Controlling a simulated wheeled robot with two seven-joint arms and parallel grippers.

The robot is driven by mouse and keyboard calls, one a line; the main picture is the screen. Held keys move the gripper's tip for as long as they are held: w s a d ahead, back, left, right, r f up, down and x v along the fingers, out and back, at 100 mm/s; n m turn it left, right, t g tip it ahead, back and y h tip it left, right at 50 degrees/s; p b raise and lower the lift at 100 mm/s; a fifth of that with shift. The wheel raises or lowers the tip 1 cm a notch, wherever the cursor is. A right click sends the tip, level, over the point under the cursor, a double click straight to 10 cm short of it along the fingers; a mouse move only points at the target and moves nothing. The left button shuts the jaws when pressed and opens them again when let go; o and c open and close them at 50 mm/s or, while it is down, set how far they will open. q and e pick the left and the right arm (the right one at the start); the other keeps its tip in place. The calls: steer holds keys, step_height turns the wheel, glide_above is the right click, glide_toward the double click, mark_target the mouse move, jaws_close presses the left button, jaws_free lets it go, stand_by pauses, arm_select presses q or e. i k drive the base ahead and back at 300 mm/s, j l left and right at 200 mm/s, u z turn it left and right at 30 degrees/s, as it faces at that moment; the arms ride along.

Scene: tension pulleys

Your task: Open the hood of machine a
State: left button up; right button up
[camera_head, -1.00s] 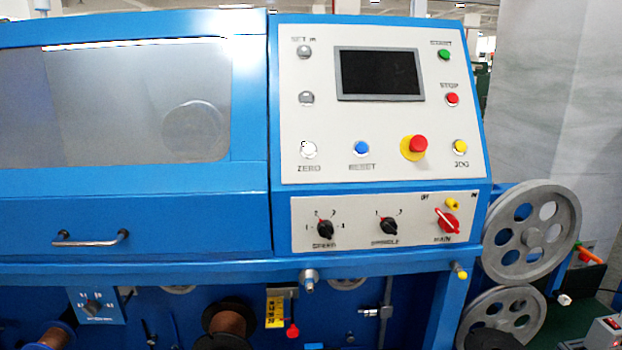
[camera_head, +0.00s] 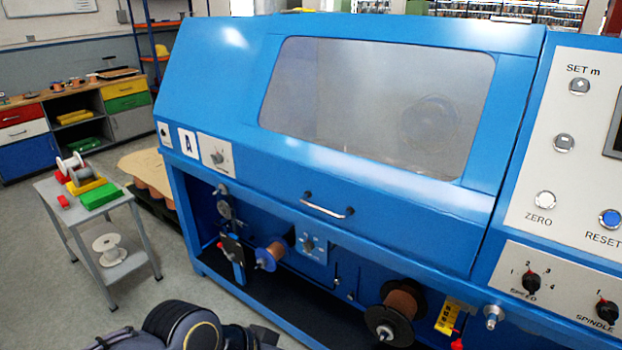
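Machine a is a blue machine marked with a letter "A" label (camera_head: 187,142) at its left front. Its blue hood (camera_head: 375,178) is down and has a wide translucent window (camera_head: 375,100). A metal bar handle (camera_head: 328,207) is fixed near the hood's lower front edge. A dark, rounded part at the bottom left looks like part of my own arm. Neither gripper's fingers show in the view.
The control panel (camera_head: 565,170) stands right of the hood. Copper spools (camera_head: 402,303) sit in the open bay below. A small grey table (camera_head: 85,185) with spools and coloured blocks stands at the left. Grey floor (camera_head: 60,290) is clear around it.

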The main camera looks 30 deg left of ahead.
mark_target(445, 223)
steer(key=u, duration=1)
steer(key=i, duration=1.05)
